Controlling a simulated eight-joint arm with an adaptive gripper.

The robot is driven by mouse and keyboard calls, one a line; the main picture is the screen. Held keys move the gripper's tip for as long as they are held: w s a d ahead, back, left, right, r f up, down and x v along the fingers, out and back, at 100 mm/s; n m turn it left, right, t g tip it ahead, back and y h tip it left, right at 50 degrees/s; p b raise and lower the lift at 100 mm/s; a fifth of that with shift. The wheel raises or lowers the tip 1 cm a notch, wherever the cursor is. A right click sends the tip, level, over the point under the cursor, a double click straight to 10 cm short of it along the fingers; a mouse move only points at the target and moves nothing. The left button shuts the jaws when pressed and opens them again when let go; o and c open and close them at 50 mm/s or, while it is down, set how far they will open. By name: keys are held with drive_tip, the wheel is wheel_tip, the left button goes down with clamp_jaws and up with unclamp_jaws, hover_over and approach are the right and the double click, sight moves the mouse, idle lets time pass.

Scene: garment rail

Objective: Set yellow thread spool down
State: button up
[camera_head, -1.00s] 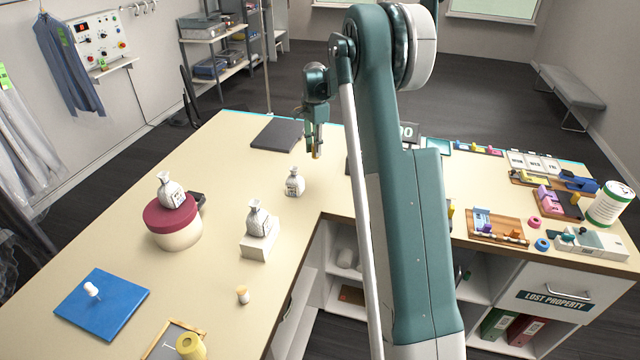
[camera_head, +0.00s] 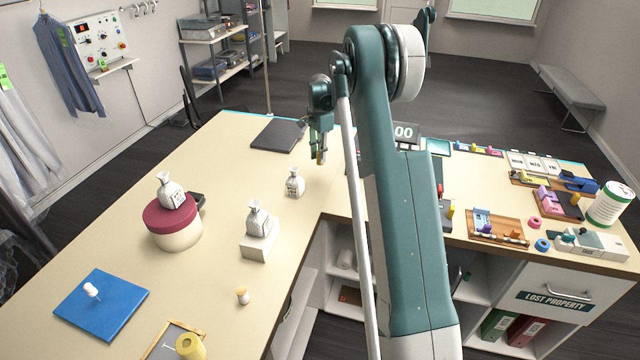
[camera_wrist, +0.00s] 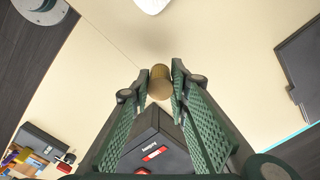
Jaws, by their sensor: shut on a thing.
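My gripper (camera_head: 320,156) hangs over the counter, behind the rearmost small white sack. In the wrist view my gripper (camera_wrist: 160,82) is shut on a small yellow-brown spool (camera_wrist: 160,83), with a tan round end towards the camera. The yellow thread spool (camera_head: 320,158) shows only as a small patch at the fingertips in the head view. It appears to be above the counter top (camera_head: 215,235), but I cannot tell how high.
White sacks stand on a red-lidded round box (camera_head: 173,228), on a white block (camera_head: 259,246) and on the counter (camera_head: 294,183). A dark flat pad (camera_head: 278,135) lies at the back. A dark box with a red label (camera_wrist: 152,153) shows below the fingers.

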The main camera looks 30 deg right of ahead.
drive_tip(key=shift+f, duration=3.1)
drive_tip(key=shift+f, duration=0.1)
drive_tip(key=shift+f+p, duration=0.35)
drive_tip(key=shift+f, duration=1.45)
drive_tip(key=shift+f, duration=0.1)
drive_tip(key=o, duration=0.3)
drive_tip(key=shift+f, duration=0.1)
drive_tip(key=o, duration=0.5)
drive_tip(key=shift+c, duration=0.2)
